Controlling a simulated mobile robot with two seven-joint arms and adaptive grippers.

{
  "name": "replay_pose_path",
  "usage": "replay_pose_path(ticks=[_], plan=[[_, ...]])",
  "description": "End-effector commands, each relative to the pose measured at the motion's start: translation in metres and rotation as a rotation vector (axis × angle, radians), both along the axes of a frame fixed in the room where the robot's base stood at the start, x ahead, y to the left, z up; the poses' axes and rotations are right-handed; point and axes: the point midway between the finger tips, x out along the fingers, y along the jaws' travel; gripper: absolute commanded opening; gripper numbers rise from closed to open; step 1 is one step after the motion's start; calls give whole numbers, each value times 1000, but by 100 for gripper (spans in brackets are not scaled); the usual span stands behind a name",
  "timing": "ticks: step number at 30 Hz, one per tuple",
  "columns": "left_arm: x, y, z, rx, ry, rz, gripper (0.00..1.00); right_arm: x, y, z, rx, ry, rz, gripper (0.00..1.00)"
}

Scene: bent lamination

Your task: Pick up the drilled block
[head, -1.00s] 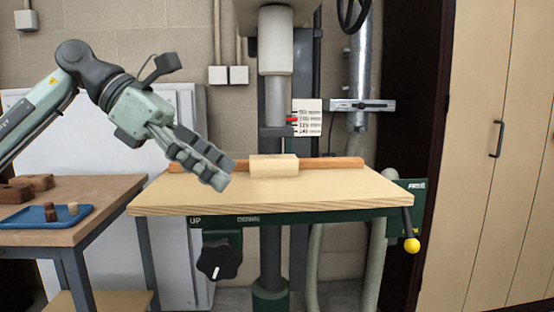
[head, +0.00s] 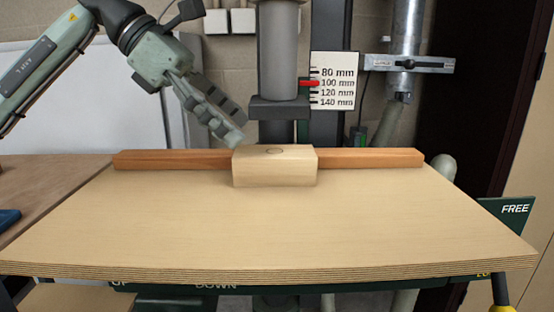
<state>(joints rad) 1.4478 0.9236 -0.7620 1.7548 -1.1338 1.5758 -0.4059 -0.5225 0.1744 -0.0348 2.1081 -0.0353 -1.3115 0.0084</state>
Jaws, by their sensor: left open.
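The drilled block (head: 274,170) is a pale wooden block with a round mark, seemingly the hole, in its top face. It sits on the wooden drill-press table (head: 270,230), in front of the reddish wooden fence (head: 370,159). My left gripper (head: 236,138) comes in from the upper left, open and empty. Its fingertips point down and right, just above and left of the block's top left corner. I cannot tell whether they touch it. My right gripper is not in view.
The drill-press head (head: 278,50) hangs above and behind the block. A depth scale (head: 332,80) with a red pointer stands right of it. A sign reading FREE (head: 512,210) is at the table's right edge. The table top around the block is clear.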

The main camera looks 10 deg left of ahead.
Motion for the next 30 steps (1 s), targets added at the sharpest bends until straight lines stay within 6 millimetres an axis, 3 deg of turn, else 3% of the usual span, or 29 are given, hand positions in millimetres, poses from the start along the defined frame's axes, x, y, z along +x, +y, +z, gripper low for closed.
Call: replay_pose_path(ticks=[7,12,21,30], plan=[[4,-29,-16,1,2,-4,76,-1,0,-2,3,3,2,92],[7,-45,-31,0,1,-1,76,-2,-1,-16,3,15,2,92],[8,-49,-35,-2,0,-1,76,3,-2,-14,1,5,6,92],[8,-49,-35,-1,0,-1,39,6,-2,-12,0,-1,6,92]])
